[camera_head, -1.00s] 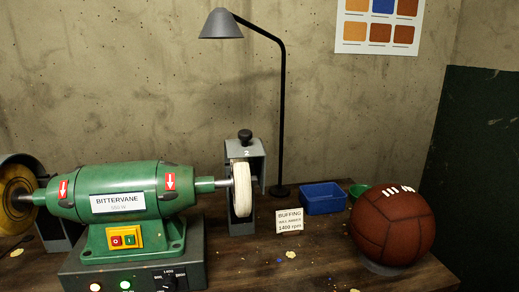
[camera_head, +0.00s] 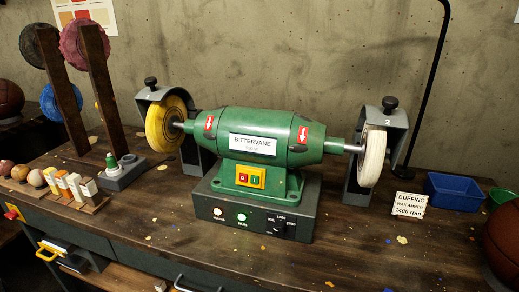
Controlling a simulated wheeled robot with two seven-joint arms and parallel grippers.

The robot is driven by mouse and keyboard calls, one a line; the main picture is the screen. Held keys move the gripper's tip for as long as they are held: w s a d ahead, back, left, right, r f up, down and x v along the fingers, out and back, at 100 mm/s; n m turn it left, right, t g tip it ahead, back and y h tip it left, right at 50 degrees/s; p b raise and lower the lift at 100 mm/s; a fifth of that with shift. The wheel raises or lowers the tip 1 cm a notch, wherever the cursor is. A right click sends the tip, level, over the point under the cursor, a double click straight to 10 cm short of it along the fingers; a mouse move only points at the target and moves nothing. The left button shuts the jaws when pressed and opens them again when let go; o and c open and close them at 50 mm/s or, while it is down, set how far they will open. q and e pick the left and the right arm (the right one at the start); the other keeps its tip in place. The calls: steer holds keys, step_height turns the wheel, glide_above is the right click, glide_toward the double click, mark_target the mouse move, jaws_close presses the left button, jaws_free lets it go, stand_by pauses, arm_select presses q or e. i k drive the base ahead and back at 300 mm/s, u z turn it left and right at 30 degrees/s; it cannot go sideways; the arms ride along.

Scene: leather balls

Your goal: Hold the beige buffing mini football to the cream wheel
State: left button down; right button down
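The cream wheel (camera_head: 373,158) is on the right end of the green bench machine, partly under a grey guard. Several small balls sit in a row at the left of the bench. One of them looks beige (camera_head: 36,178); the ball to its left (camera_head: 20,172) is more brownish. They are too small to read their surface or be sure which is the mini football. Neither of my grippers shows in the head view.
The green machine (camera_head: 260,150) stands mid-bench, with a yellow wheel (camera_head: 166,124) on its left. A sign (camera_head: 409,205), a blue bin (camera_head: 454,191) and a large brown ball (camera_head: 503,240) are at right. The front bench is mostly clear.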

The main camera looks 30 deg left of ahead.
mark_target(19, 173)
steer(key=u, duration=2.55)
steer(key=k, duration=0.65)
steer(key=u, duration=0.9)
steer(key=i, duration=3.1)
steer(key=z, duration=1.1)
